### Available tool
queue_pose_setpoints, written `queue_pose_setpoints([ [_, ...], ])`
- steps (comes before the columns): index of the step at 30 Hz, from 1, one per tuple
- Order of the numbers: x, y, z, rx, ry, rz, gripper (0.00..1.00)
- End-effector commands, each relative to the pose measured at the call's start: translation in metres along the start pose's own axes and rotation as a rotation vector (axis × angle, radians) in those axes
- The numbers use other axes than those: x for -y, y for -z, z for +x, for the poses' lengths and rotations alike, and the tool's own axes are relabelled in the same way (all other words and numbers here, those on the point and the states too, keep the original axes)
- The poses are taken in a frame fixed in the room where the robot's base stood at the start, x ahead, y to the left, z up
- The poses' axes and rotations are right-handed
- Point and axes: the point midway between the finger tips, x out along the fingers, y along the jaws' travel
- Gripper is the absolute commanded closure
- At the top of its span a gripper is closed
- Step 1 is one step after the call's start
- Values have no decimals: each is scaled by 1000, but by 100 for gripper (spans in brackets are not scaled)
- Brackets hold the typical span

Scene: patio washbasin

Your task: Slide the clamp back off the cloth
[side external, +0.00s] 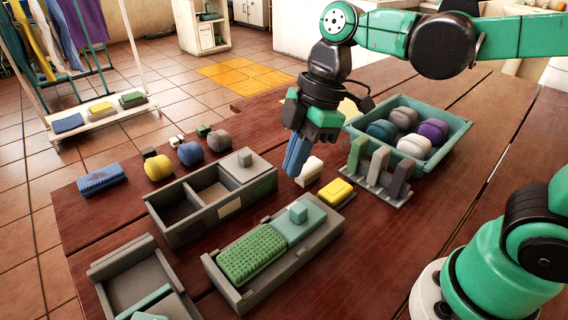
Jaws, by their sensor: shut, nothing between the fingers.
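A grey tray (217,269) stands at the front middle of the table. A green, bumpy-textured cloth (252,255) lies in its left part. A flat teal plate with a small cube knob on top, which looks like the clamp (311,222), sits in the tray directly against the cloth's right end. I cannot tell whether its edge overlaps the cloth. My gripper (291,174) points down with its blue fingers shut and empty. It is above the table behind the tray, apart from the clamp.
A yellow sponge (336,191) and a white block (311,172) lie near my gripper. A grey rack (376,176) holds upright pieces, before a teal bin (461,132) of rolled cloths. A grey divided box (184,232) stands behind the tray. Another grey box (121,262) is at front left.

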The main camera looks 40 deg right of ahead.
Motion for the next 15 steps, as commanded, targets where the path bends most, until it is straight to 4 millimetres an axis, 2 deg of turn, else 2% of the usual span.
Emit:
queue_pose_setpoints([
  [3,3,11,0,-14,71,-157,100],
  [6,4,15,0,-24,99,-225,100],
  [15,5,16,0,-26,107,-245,100],
])
